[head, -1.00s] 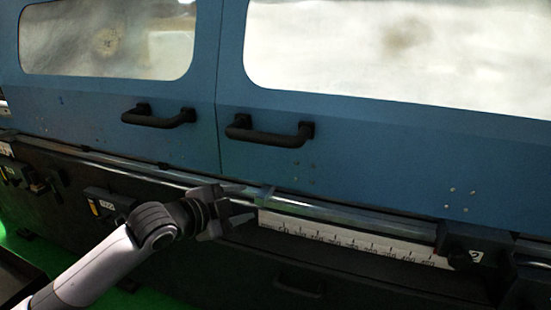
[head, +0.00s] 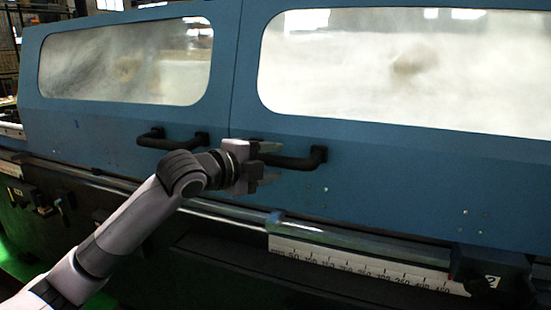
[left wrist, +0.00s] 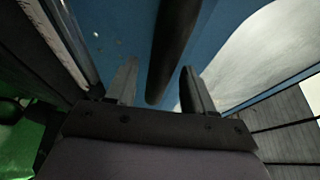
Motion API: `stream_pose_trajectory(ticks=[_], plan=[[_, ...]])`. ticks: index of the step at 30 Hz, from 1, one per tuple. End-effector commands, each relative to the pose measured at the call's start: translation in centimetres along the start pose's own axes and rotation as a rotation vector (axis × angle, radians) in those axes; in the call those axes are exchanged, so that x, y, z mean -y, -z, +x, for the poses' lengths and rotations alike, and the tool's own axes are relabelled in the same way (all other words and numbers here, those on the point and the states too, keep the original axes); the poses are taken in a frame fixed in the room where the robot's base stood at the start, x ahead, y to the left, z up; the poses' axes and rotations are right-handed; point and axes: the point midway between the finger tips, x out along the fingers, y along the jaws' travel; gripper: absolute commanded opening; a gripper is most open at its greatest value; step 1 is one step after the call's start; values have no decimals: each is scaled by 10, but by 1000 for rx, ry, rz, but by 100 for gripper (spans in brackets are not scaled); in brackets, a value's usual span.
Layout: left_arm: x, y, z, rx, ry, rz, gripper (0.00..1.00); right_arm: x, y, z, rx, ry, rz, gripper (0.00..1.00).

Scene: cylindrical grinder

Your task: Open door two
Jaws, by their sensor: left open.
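The grinder has two blue sliding-type doors with windows; the right door (head: 380,160) carries a black bar handle (head: 300,160) near its left edge. My left gripper (head: 272,164) is open at the left end of this handle, one finger above and one below the bar. In the left wrist view the handle (left wrist: 172,45) runs between the two spread fingers of my left gripper (left wrist: 158,80), with visible gaps to either side. The gripper hides the handle's left end in the head view. My right gripper is not in view.
The left door (head: 90,135) has its own black handle (head: 155,140), close behind my left arm. A metal rail (head: 350,240) and a white ruler scale (head: 360,267) run below the doors. A dark block with a "2" label (head: 492,282) is at lower right.

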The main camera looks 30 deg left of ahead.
Motion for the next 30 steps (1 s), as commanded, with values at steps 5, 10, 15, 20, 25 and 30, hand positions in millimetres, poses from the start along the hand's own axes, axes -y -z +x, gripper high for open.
stream_pose_trajectory(ticks=[5,10,15,20,25,30], plan=[[0,0,13,0,1,0,53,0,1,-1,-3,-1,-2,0],[-1,0,16,-1,-1,1,53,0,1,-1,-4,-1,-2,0],[-1,0,16,-1,-1,1,46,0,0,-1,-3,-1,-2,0],[-1,0,16,0,-1,1,0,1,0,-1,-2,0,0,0],[0,2,16,-1,-1,0,0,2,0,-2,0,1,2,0],[2,15,21,-5,-1,-1,0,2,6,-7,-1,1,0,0]])
